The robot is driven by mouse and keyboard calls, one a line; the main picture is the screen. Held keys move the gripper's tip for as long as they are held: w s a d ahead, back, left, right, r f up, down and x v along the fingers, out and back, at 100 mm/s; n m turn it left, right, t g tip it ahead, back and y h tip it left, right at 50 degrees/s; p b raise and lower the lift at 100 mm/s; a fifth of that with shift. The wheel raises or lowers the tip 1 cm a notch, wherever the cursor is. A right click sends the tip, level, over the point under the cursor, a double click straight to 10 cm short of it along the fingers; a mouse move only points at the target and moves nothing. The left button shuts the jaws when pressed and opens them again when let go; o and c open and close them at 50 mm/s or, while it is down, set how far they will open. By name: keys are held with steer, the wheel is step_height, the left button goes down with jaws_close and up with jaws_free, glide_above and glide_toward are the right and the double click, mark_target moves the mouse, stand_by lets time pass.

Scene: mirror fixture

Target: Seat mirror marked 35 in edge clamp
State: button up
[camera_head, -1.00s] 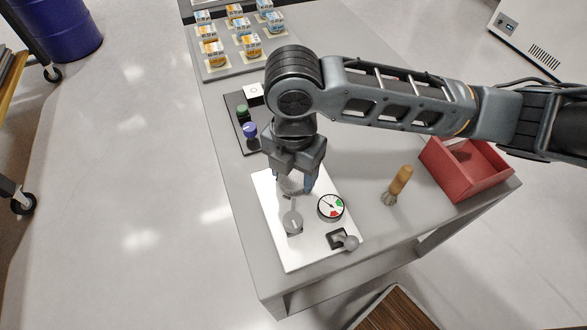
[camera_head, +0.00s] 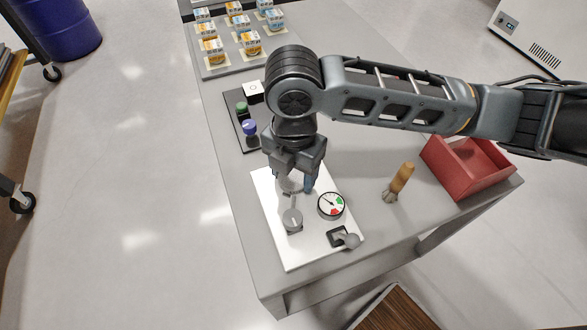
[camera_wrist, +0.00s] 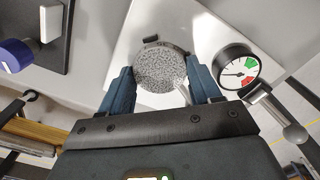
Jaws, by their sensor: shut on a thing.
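My gripper (camera_wrist: 161,78) points down over a white plate (camera_head: 266,222) on the grey bench. Its two blue fingers are shut on a round, speckled grey disc, which I take to be the mirror (camera_wrist: 160,72). Its edge also shows under my gripper (camera_head: 294,165) in the head view. I cannot read a number on it, nor tell whether it touches the plate. A lever with a grey ball (camera_head: 350,241) sits at the plate's front right; I cannot make out the edge clamp clearly.
A dial gauge (camera_head: 331,205) with green and red zones is close right of my fingers. A brush (camera_head: 401,178) and red bin (camera_head: 460,170) stand farther right. Purple and green knobs (camera_head: 249,127) are behind left. A tray of small boxes (camera_head: 222,72) lies behind.

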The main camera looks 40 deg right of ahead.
steer(key=shift+f, duration=0.15)
steer(key=o, duration=1.2)
steer(key=shift+s+f, duration=0.1)
steer(key=shift+f, duration=0.05)
steer(key=shift+r+p, duration=1.2)
steer(key=shift+r, duration=0.5)
steer(key=shift+o, duration=0.7)
